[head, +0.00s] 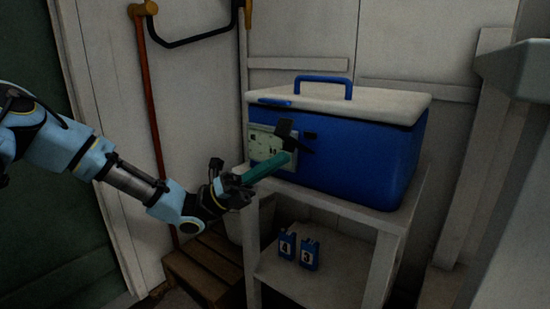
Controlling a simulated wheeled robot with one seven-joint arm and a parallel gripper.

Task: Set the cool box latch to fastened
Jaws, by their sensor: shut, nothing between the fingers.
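The blue cool box (352,158) with a white lid (385,101) and a blue handle (325,79) stands on a white shelf unit in the head view. The lid is down. A pale green panel (259,146) is on its front left.
A red-brown pole (151,110) leans behind my arm. A pale ledge (515,65) juts in at right.

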